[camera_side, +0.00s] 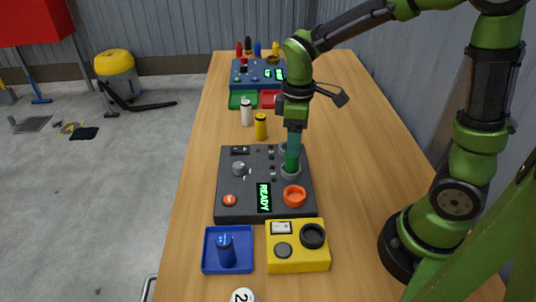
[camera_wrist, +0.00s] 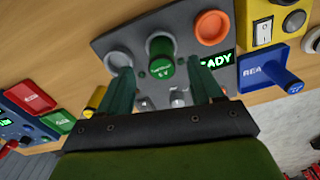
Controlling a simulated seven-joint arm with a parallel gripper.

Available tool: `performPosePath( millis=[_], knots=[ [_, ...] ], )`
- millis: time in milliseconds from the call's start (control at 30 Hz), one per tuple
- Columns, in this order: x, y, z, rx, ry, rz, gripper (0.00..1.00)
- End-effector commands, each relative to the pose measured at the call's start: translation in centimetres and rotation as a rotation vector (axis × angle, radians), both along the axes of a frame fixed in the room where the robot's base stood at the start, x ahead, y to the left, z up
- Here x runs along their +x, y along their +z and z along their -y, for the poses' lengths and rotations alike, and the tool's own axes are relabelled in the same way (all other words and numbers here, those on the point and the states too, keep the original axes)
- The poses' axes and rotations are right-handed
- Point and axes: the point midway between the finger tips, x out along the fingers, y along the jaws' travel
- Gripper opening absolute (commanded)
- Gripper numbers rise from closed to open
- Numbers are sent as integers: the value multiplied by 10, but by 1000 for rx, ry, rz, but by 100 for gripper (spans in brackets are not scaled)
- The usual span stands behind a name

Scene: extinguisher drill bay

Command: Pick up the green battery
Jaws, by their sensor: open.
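The green battery (camera_side: 291,164) stands upright in a grey ring socket on the dark grey panel (camera_side: 228,187), whose display reads READY. In the wrist view the green battery (camera_wrist: 161,66) shows end-on between my fingertips, slightly beyond them. My gripper (camera_side: 294,146) points down right above the battery, and its teal fingers overlap the battery's top in the side view. In the wrist view my gripper (camera_wrist: 163,82) is open, with a finger on each side of the battery and visible gaps between.
An orange ring (camera_side: 294,197) and knobs are on the panel. A blue battery (camera_side: 226,249) stands in a blue tray, beside a yellow box (camera_side: 297,258). Yellow (camera_side: 261,127) and white (camera_side: 246,112) batteries stand behind the panel. The table's right side is mostly clear.

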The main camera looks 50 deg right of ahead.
Motion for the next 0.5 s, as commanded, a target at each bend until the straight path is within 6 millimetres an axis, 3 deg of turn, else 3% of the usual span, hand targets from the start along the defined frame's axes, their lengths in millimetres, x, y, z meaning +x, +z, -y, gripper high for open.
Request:
performPosePath(
  millis=[167, 500],
  knots=[
    [0, -12, -1, -1, 0, -2, 65],
    [0, -56, -3, 0, -1, -1, 65]
  ],
)
